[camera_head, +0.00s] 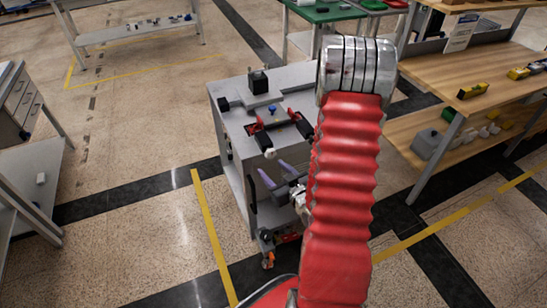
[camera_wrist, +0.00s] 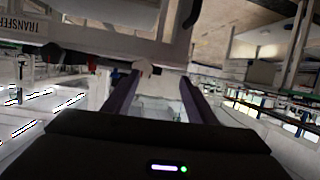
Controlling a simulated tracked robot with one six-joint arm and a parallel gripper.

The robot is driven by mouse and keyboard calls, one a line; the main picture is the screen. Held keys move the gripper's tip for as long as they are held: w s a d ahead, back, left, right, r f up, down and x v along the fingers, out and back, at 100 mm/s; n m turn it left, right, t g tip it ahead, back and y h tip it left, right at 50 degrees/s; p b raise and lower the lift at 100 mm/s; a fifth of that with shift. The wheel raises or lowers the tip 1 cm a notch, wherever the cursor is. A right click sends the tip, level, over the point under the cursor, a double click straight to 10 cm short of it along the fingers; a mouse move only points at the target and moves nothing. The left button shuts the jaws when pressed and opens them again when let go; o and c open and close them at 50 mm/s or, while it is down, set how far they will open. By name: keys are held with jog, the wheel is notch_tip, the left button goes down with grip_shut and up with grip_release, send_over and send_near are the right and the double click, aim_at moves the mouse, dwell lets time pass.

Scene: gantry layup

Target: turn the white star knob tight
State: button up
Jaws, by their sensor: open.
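The white star knob (camera_head: 270,153) sits on the near side of the grey bench unit (camera_head: 236,150), just ahead of my fingertips. It also shows in the wrist view (camera_wrist: 144,67) as a pale lobed shape, nearer the left finger. My gripper (camera_head: 277,172) has two purple fingers spread apart, with nothing held between them. In the wrist view my gripper (camera_wrist: 158,80) points at the knob, and a gap seems to remain in the head view. I cannot tell how tight the knob is.
A black block (camera_head: 258,82), a blue knob (camera_head: 272,108) and red parts (camera_head: 259,130) are on top of the unit. A wooden shelf bench (camera_head: 470,80) stands to the right. A grey drawer unit (camera_head: 22,105) is at left. The floor left of the unit is clear.

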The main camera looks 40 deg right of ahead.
jog(key=s+d+f+m+t+h, duration=0.1)
jog(key=s+m+t+h, duration=0.1)
jog(key=s, duration=0.5)
jog(key=shift+f+m+t, duration=0.4)
jog(key=shift+m+t, duration=0.1)
jog(key=shift+m, duration=0.4)
jog(key=shift+d, duration=0.1)
